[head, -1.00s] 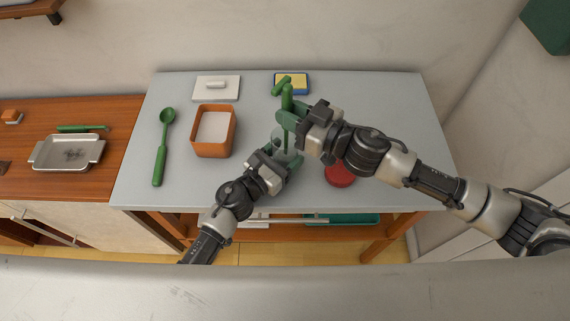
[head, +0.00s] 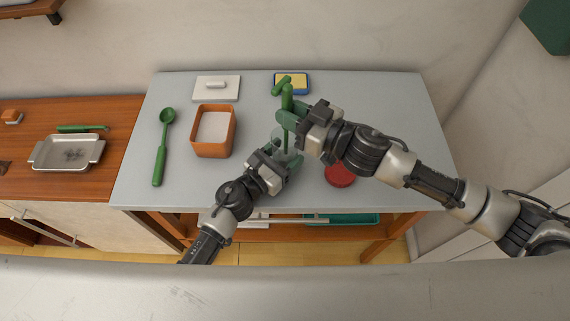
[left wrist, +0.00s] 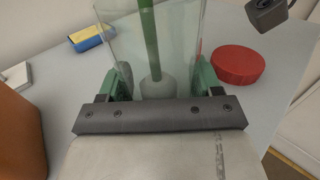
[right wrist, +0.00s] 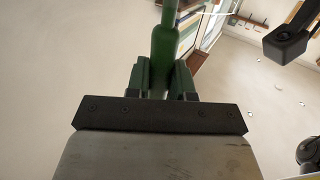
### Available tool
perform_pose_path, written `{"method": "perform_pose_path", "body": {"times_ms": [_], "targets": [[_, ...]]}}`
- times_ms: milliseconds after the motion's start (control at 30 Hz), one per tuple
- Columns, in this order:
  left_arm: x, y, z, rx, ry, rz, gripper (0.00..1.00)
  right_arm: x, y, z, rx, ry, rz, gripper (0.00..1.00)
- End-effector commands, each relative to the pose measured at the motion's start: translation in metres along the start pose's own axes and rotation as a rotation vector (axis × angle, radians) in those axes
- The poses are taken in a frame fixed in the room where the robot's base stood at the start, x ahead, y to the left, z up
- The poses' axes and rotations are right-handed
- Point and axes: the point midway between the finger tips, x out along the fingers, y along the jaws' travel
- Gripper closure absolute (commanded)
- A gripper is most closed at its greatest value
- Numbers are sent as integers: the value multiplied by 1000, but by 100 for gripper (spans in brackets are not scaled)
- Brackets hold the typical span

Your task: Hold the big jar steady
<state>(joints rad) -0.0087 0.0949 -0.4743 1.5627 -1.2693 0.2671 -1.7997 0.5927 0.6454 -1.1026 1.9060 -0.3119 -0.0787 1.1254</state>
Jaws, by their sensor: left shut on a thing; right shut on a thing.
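The big jar (left wrist: 182,40) is clear glass and stands on the grey table, mostly hidden by my arms in the head view (head: 277,138). My left gripper (head: 288,158) is shut on it, with a finger on either side low on the jar. A brush with a green handle (head: 287,125) reaches down into the jar. Its pale head (left wrist: 158,86) shows inside the jar, low down, in the left wrist view. My right gripper (head: 291,118) is shut on the green handle above the jar; the handle also shows in the right wrist view (right wrist: 165,45).
A red lid (head: 340,175) lies right of the jar. An orange container (head: 231,135) and a green spoon (head: 160,160) are to the left. A white lid (head: 217,94) and a yellow-blue sponge (head: 292,89) lie at the back. The table's right end is clear.

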Motion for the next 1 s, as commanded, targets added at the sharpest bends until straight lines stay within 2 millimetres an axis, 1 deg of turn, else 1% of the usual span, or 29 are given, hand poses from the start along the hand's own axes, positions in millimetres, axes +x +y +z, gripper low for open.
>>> {"method": "perform_pose_path", "body": {"times_ms": [400, 467, 867, 1000], "targets": [[0, -1, 0, -1, 0, -2, 64, 0, -26, 3, -2, -3, 4, 100], [0, -1, 0, -1, 0, -2, 64, 0, -23, 2, -3, -4, 4, 100], [0, -1, 0, 0, 0, -1, 64, 0, 5, 1, -4, -4, 6, 100], [0, -1, 0, 0, 0, -2, 64, 0, 5, -1, -9, -3, 8, 100]]}}
